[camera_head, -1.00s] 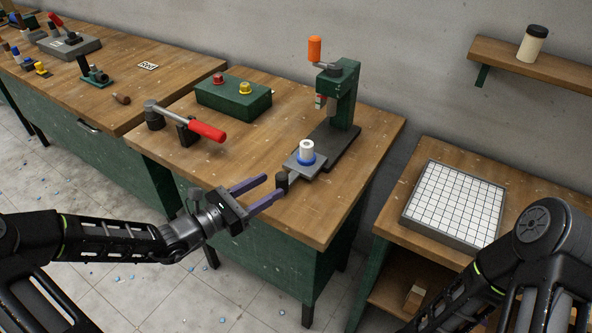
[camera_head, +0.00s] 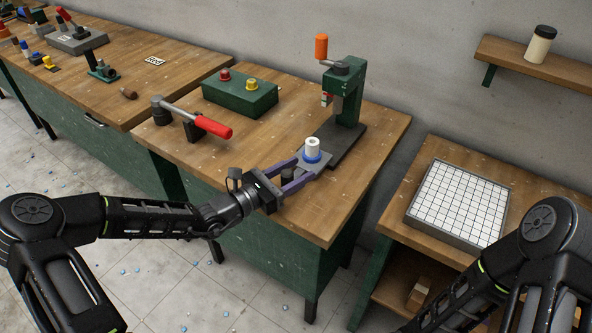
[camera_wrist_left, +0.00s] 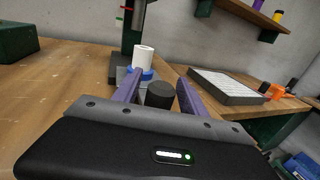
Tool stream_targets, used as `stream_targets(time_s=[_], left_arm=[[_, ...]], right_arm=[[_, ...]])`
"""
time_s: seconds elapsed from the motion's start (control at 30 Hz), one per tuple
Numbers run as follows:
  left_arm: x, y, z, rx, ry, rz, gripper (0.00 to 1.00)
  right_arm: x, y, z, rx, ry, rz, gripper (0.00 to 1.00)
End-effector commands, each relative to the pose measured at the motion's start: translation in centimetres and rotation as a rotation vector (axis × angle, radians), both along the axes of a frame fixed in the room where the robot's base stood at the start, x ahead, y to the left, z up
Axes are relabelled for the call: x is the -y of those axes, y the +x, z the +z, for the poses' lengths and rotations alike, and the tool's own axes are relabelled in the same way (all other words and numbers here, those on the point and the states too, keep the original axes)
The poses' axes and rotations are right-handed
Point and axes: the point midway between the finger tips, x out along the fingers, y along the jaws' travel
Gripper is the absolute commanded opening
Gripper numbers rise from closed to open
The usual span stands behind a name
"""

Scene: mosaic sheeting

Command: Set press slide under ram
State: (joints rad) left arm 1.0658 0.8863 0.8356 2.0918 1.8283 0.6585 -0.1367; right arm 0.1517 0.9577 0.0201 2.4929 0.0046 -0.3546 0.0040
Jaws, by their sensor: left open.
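The press (camera_head: 347,95) is green with an orange-handled lever and stands at the right back of the middle bench. Its grey slide (camera_head: 327,161) sticks out of the dark base toward me, carrying a white cylinder (camera_head: 312,147) in a blue ring (camera_head: 311,157). A dark round knob (camera_head: 288,174) sits at the slide's near end. My left gripper (camera_head: 300,176) is open, its purple fingers on either side of the knob. In the left wrist view the knob (camera_wrist_left: 159,95) stands between the fingers, with the white cylinder (camera_wrist_left: 144,58) behind. My right gripper is out of view.
A green box (camera_head: 240,95) with red and yellow buttons and a red-handled lever (camera_head: 213,126) stand left of the press. A white gridded tile sheet (camera_head: 459,200) lies on the right bench. A shelf (camera_head: 510,55) holds a jar (camera_head: 540,44).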

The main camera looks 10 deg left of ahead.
Motion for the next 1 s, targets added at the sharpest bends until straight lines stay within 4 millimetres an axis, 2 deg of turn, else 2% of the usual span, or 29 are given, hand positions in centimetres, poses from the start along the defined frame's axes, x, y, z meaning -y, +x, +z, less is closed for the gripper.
stream_targets(time_s=[0.1,0.7,1.0], left_arm=[[-0.03,-0.02,0.0,0.0,0.0,0.0,0.49],[-0.04,-0.05,0.0,0.0,0.0,0.0,0.0],[-0.03,-0.05,0.0,0.0,0.0,0.0,0.0]], right_arm=[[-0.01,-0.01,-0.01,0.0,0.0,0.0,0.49],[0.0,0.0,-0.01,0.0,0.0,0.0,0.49],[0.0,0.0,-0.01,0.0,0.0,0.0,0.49]])
